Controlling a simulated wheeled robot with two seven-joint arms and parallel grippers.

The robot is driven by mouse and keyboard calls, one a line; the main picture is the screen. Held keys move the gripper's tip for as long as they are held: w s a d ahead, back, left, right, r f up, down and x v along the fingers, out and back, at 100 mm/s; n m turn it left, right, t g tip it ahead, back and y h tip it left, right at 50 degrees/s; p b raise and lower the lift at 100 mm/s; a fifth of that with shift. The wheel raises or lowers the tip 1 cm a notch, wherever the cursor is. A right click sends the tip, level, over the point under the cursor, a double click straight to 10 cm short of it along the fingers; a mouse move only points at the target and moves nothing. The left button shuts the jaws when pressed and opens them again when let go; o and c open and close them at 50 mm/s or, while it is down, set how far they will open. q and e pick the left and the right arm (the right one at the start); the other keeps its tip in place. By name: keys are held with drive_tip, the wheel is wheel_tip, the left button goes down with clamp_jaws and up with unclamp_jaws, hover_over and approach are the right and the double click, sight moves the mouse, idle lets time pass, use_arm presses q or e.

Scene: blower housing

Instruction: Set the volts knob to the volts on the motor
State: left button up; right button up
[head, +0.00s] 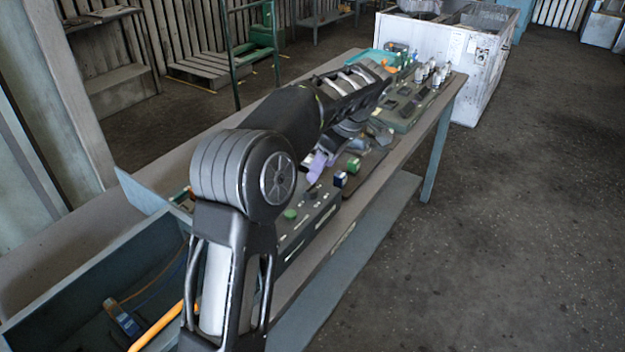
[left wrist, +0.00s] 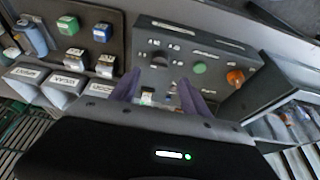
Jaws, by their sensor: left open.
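A grey control panel (left wrist: 180,45) fills the middle of the left wrist view. It carries a dark knob (left wrist: 158,60), a green button (left wrist: 199,68), an orange knob (left wrist: 235,77) and small labels too blurred to read. I cannot tell which knob is for volts or where it points. My left gripper (left wrist: 158,92) is open, with its two purple fingers apart over the near part of the panel and nothing seen between them. In the head view the gripper (head: 318,162) is partly hidden by its arm, above the bench beside the panel (head: 312,222). I cannot make out the motor or its marking.
A dark tray (left wrist: 122,48) with green- and blue-topped blocks lies left of the panel, with labelled bins (left wrist: 68,82) beside it. Further along the bench stand small fittings (head: 432,72). A blue-grey open box (head: 95,270) is at the near end. The floor (head: 500,210) to the right is clear.

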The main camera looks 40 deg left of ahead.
sight(311, 186)
use_arm(q)
drive_tip(key=shift+p+x, duration=0.55)
drive_tip(key=shift+x, duration=3.45)
clamp_jaws()
